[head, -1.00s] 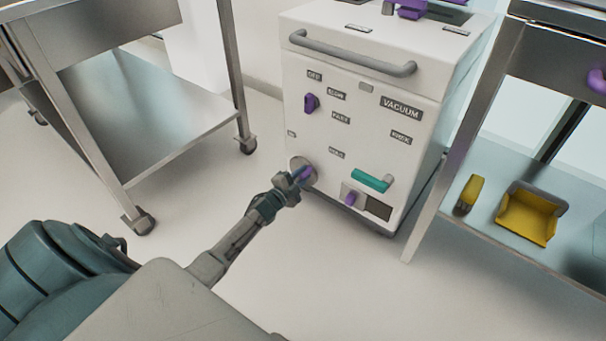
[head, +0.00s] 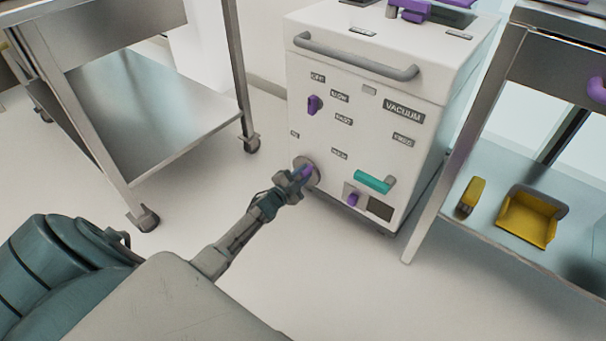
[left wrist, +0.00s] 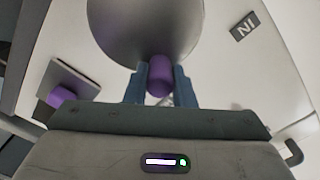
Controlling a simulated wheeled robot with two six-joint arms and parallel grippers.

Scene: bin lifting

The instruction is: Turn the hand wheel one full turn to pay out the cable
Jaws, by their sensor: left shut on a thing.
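The hand wheel is a round grey disc (head: 313,180) low on the left of a white machine's front. It fills the top of the left wrist view (left wrist: 145,28). A purple knob (left wrist: 160,76) sticks out from its face, near the lower edge of the disc in that view. My left gripper (head: 301,175) is at the wheel. Its two blue-grey fingers (left wrist: 160,86) are shut on the knob, one on each side. In the head view the hand hides part of the wheel. No cable is visible. My right gripper is not in view.
A metal cart (head: 165,110) stands left. Floor between is clear.

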